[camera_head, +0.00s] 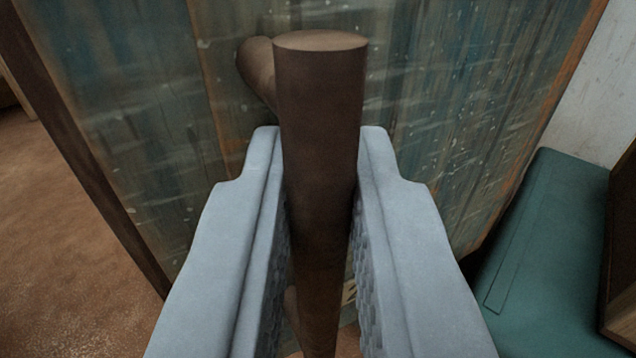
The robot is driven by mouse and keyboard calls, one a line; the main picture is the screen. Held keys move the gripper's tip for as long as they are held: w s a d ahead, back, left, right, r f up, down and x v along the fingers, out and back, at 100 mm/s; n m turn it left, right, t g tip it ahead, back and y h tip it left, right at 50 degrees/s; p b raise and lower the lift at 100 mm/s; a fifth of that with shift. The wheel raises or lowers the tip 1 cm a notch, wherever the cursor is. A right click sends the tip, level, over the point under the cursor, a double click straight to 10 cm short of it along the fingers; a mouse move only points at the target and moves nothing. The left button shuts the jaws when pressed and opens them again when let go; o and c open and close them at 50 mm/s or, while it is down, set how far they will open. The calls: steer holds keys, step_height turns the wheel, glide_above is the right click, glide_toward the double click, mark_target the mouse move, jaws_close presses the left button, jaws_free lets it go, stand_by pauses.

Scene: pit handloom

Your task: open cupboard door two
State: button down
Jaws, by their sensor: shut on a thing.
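A weathered blue-green cupboard door (130,110) with worn brown edges fills the upper middle of the view. A thick brown bar handle (318,110) stands out from it on a short post (257,72) near the handle's top end. My gripper (319,160) is shut on the handle, with one grey finger on each side of it. The handle runs down between the fingers toward the bottom of the view. Part of the door and the lower handle mount are hidden behind the fingers. No number can be read clearly on the door.
Brown floor (60,240) shows at the left, beyond the door's dark edge. At the right stands a teal box-like piece (550,250), with a dark wooden thing (622,260) at the far right edge. A pale wall (600,95) is behind them.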

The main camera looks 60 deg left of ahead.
steer(key=shift+w+d, duration=0.15)
steer(key=shift+d, duration=0.45)
steer(key=shift+w+d, duration=0.15)
steer(key=shift+d, duration=0.45)
steer(key=c, duration=1.5)
jaws_free()
steer(key=shift+c, duration=0.2)
steer(key=v, duration=1.7)
steer(key=shift+d+r, duration=0.1)
